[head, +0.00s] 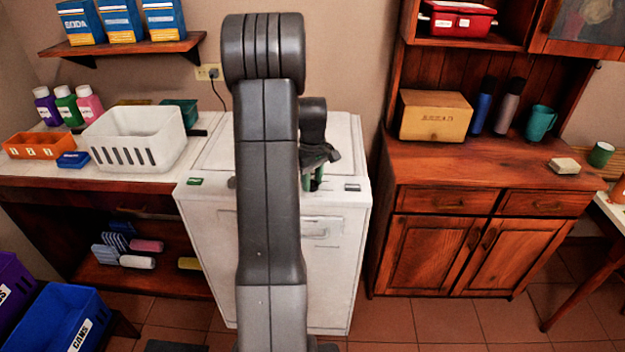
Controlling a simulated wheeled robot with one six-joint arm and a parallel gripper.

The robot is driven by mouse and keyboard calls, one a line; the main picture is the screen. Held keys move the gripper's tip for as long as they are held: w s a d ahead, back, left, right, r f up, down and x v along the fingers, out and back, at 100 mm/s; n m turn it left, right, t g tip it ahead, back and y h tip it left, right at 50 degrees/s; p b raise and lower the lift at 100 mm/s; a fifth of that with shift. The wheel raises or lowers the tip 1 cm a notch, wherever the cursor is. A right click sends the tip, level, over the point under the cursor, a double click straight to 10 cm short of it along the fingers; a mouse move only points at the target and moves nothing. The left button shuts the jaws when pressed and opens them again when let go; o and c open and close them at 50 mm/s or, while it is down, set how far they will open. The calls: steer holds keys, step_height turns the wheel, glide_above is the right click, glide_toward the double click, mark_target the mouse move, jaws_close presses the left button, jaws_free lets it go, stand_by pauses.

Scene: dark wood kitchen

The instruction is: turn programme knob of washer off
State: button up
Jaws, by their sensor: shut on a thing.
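The white washer (340,255) stands in the middle, with its front panel facing me. My grey arm crosses in front of it and covers much of its left and centre. My gripper (316,181) is at the upper front edge of the washer, right of the arm's long link, with its green-tipped fingers pointing down. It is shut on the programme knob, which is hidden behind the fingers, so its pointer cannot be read. A green element (194,181) sits at the panel's left and a small grey display (352,187) at its right.
A counter on the left holds a white basket (135,138), an orange tray (38,145) and several bottles. A wooden cabinet (465,200) stands close on the right. Blue bin (60,318) is at lower left. Tiled floor right of the washer is clear.

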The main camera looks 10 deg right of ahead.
mark_target(313, 180)
steer(key=shift+r, duration=0.1)
steer(key=o, duration=1)
steer(key=shift+c, duration=0.2)
step_height(313, 180, up, 14)
steer(key=shift+b, duration=0.4)
steer(key=shift+f, duration=0.25)
step_height(313, 180, down, 14)
steer(key=shift+r+p, duration=0.15)
steer(key=shift+p, duration=0.25)
steer(key=shift+r, duration=0.1)
